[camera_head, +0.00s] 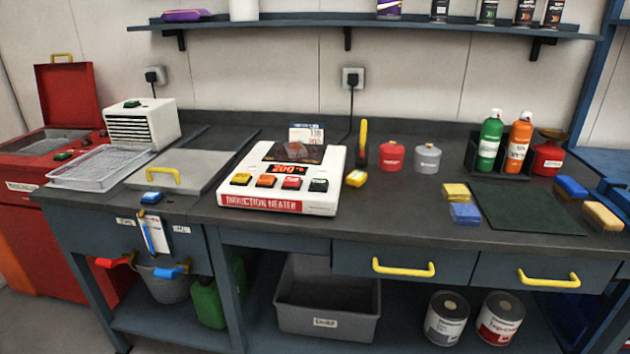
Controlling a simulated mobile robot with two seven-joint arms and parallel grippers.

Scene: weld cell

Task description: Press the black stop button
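The white induction heater (230,200) stands on the dark workbench, left of the middle. Its front panel has a row of buttons: yellow (241,179), orange (266,181), red (292,183) and, at the right end, a black or very dark green button (318,185). The lettering on the buttons is too small to read surely. A red display (287,170) above them appears to read 200. Nothing covers the dark button. Neither of my grippers is in view.
A lidded tray (190,170) is at the left. The bench in front of the heater is a narrow clear strip. Yellow drawer handles (403,269) stick out below.

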